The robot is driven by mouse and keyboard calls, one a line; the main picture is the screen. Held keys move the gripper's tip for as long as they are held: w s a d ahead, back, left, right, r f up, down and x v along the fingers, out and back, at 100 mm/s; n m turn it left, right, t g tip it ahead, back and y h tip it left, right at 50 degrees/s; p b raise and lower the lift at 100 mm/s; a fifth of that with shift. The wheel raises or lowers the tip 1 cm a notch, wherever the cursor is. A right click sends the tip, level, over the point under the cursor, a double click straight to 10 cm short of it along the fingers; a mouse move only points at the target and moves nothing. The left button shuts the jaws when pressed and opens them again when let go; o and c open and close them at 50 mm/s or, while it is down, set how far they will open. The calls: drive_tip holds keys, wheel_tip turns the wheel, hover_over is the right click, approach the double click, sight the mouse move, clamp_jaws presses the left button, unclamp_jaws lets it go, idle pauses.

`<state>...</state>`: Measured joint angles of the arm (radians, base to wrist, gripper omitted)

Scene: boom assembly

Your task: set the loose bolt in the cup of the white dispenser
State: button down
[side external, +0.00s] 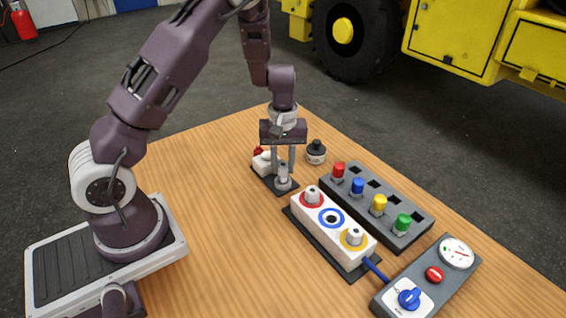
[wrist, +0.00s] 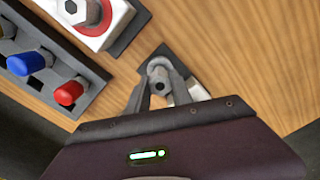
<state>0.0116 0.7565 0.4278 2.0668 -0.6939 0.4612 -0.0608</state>
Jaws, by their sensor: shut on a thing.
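My gripper (side external: 283,180) points straight down and is shut on a grey bolt (wrist: 160,84), whose hex end faces the wrist camera. The white dispenser (side external: 264,162), with a red part on top, stands on a dark plate just behind and left of my fingers. In the wrist view, part of the white dispenser (wrist: 198,90) shows beside the right finger. The bolt is upright, low over the front of the dark plate. The cup is mostly hidden by my fingers and the bolt, so I cannot tell whether the bolt rests in it.
A white block (side external: 331,222) has red, blue and yellow rings; bolts stand in the red and yellow ones, the blue is empty. A grey rack (side external: 385,212) holds several coloured knobs.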

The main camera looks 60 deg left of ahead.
drive_tip(key=shift+f, duration=0.1)
idle(0.3)
drive_tip(key=shift+f, duration=0.3)
drive_tip(key=c, duration=1.1)
unclamp_jaws()
drive_tip(key=shift+o, duration=0.2)
wheel_tip(320, 180, up, 7)
